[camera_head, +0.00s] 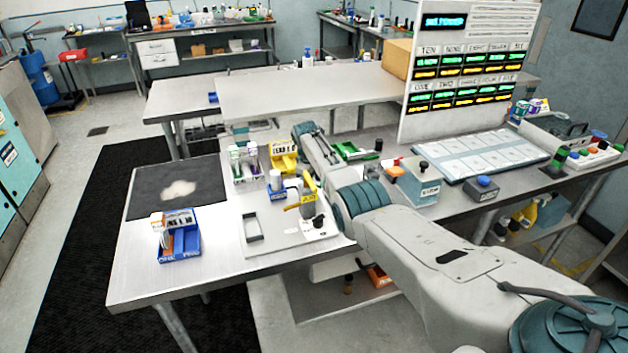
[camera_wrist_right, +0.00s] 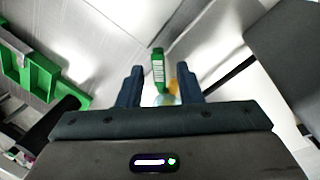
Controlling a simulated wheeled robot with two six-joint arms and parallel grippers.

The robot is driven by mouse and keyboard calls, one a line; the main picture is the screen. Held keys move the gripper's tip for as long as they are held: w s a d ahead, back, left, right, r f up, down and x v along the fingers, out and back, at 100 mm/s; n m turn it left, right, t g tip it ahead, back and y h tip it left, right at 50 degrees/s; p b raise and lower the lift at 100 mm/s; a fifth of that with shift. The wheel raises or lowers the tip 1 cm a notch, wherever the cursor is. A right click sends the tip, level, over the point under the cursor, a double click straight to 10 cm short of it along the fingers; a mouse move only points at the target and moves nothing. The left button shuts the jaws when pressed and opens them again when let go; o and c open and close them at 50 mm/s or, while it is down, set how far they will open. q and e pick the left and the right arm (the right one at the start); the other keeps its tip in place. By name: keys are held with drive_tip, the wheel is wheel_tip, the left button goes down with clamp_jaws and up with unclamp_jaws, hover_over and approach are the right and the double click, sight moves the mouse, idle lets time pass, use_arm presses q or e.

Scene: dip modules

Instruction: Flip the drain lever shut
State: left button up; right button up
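A light panel (camera_head: 285,238) lies on the near table. On it stand a yellow lever-like part (camera_head: 308,184) with a dark label and a small black knob (camera_head: 319,221). I cannot tell for sure which is the drain lever, or its position. My right arm reaches over the table just right of the panel; its gripper cannot be made out in the head view. In the right wrist view my right gripper (camera_wrist_right: 161,74) is open, fingers apart. A green labelled piece (camera_wrist_right: 157,65) and a blurred yellow bit (camera_wrist_right: 173,87) show between or beyond the fingers. My left gripper is not in view.
A blue holder (camera_head: 182,246) stands at the table's front left, near a dark mat (camera_head: 150,192). A vial rack (camera_head: 241,165) and yellow bin (camera_head: 283,156) stand behind the panel. A green tray (camera_head: 352,151) lies beyond my arm; a box with a black knob (camera_head: 414,184) stands right.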

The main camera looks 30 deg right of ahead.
clamp_jaws()
drive_tip(key=shift+a, duration=0.1)
drive_tip(key=shift+s+a+m, duration=0.1)
drive_tip(key=shift+a+m, duration=0.15)
drive_tip(key=shift+m, duration=0.85)
drive_tip(key=shift+s+a+m+g+b, duration=0.2)
drive_tip(key=shift+m+g+b, duration=0.35)
drive_tip(key=shift+m, duration=0.55)
drive_tip(key=shift+o, duration=0.2)
unclamp_jaws()
drive_tip(key=shift+a, duration=0.1)
